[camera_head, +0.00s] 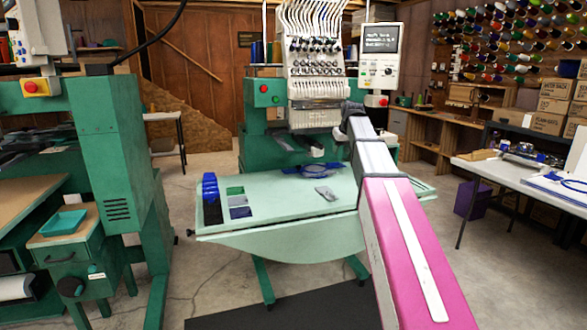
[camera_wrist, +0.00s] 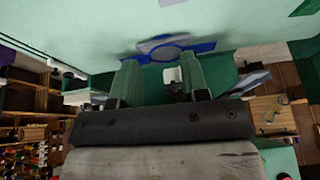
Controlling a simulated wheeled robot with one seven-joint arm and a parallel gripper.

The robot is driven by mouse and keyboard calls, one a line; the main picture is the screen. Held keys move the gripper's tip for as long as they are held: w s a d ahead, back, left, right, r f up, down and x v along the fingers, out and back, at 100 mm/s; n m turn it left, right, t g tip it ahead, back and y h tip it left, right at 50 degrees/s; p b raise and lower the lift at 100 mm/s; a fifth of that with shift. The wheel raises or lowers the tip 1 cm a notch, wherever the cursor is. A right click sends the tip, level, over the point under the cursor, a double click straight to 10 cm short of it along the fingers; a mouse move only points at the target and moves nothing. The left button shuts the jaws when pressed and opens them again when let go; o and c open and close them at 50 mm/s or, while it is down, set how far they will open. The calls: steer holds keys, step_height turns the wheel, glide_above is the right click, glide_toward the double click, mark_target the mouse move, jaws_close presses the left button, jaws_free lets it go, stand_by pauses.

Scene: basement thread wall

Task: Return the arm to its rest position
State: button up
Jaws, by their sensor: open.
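My arm (camera_head: 400,230), pink and white, reaches from the lower right of the head view up to the embroidery machine. Its far end is bent, and the gripper itself is hidden there. In the wrist view my gripper (camera_wrist: 162,78) shows two green fingers set apart, with nothing held between them. The pale green machine table (camera_head: 270,225) fills the top of the wrist view, which looks upside down. A blue hoop (camera_head: 308,170) lies on that table; it also shows in the wrist view (camera_wrist: 165,47) just beyond the fingertips, apart from them as far as I can tell.
The embroidery machine head (camera_head: 318,88) and its control screen (camera_head: 380,40) stand close to my arm's far end. A grey piece (camera_head: 326,193) and a blue holder (camera_head: 210,187) rest on the table. A white table (camera_head: 500,175) stands right; open floor lies between.

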steer(key=s+f+m+g, duration=0.1)
steer(key=s+f+g, duration=0.1)
steer(key=s+f, duration=1.4)
steer(key=s+f+m+g+h, duration=0.1)
steer(key=s+f+m+g, duration=0.1)
steer(key=s+f, duration=1.5)
step_height(320, 180, down, 8)
steer(key=shift+s+a+r, duration=0.1)
steer(key=shift+s+a, duration=0.15)
steer(key=shift+s, duration=0.05)
steer(key=shift+c, duration=0.3)
